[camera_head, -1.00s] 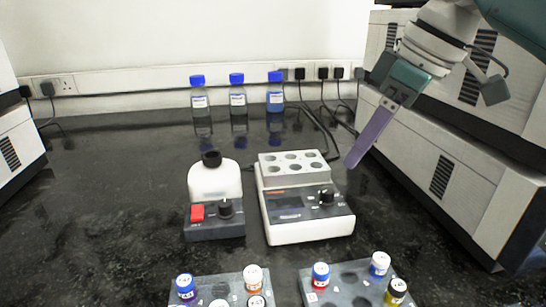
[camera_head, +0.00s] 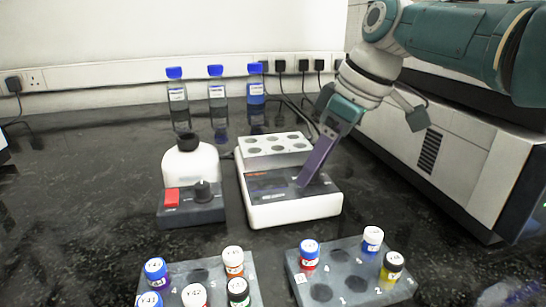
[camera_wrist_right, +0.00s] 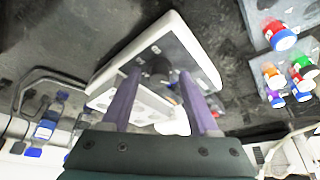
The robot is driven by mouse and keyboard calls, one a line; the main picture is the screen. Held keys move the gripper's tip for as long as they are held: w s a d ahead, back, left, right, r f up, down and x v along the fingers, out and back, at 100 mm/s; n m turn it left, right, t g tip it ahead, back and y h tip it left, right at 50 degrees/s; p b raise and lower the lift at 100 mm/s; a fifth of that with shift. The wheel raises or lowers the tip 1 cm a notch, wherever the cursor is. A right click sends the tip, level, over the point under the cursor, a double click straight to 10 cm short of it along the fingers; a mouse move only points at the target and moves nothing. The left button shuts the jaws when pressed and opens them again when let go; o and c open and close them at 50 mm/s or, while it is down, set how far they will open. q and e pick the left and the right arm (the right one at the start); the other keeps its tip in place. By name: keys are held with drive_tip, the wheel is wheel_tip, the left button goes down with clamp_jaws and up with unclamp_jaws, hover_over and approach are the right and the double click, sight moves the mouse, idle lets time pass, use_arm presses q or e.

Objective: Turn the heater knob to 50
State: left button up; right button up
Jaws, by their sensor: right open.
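The heater (camera_head: 292,212) is a white unit with a grey control panel and a block with several holes at its back. My right gripper (camera_head: 303,182) has purple fingers that reach down to the right part of its panel. In the head view the fingers hide the knob. In the wrist view the dark knob (camera_wrist_right: 158,68) lies between the two open fingertips of the right gripper (camera_wrist_right: 159,74), with a gap on each side. The knob's setting cannot be read. My left gripper is not in view.
A stirrer (camera_head: 192,213) with a red switch and a white bottle (camera_head: 190,165) stands left of the heater. Two vial racks (camera_head: 325,275) (camera_head: 210,272) are in front. Blue-capped bottles (camera_head: 217,95) stand at the back. A large white machine (camera_head: 440,150) is at the right.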

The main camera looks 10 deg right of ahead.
drive_tip(key=shift+c, duration=0.4)
clamp_jaws()
